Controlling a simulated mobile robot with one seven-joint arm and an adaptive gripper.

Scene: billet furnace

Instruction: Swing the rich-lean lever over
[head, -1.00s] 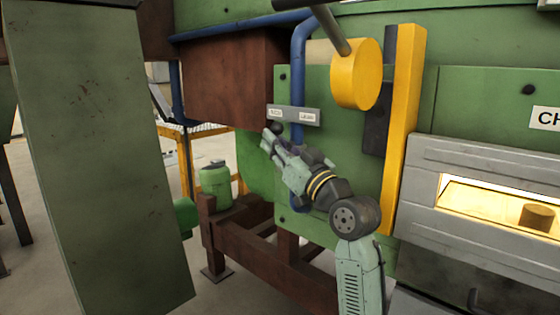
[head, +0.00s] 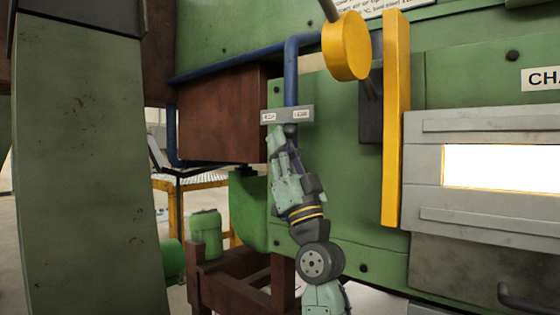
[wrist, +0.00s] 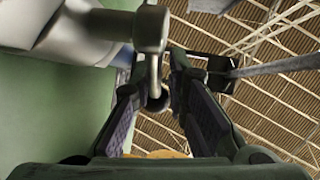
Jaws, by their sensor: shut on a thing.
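The rich-lean lever ends in a dark round knob (head: 291,130), just below a grey label plate (head: 283,115) on the green furnace wall. The plate has two small white labels, and the knob stands nearer the right one. My gripper (head: 280,142) reaches up from below and is shut on the lever at the knob. In the wrist view the knob (wrist: 157,98) shows between the two dark fingers, below a grey rod with a thick round end (wrist: 150,32). The fingers hide most of the lever in the head view.
A blue pipe (head: 291,75) runs down behind the plate. A yellow post (head: 396,120) and yellow disc (head: 345,46) stand to the right. The furnace opening (head: 500,168) glows farther right. A brown box (head: 222,115) is at the left.

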